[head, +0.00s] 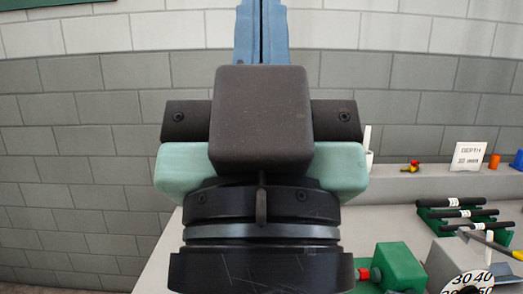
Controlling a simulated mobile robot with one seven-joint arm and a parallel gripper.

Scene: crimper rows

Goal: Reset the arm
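My gripper (262,12) fills the middle of the head view, seen from behind and close to the camera. Its two blue fingers point up against the block wall and lie side by side, with only a thin dark line between them. The gripper looks shut, and I see nothing held in it. The fingers run up to the top edge of the picture. The dark wrist and gripper body hide the left part of the bench and whatever lies behind them.
A grey bench (408,200) stands at the right. On it are a green rack (432,213) with black rods, a green block (400,266) with a red button, a dial (470,284), a white card (467,156) and a small red-and-yellow piece (410,167). The left side is clear.

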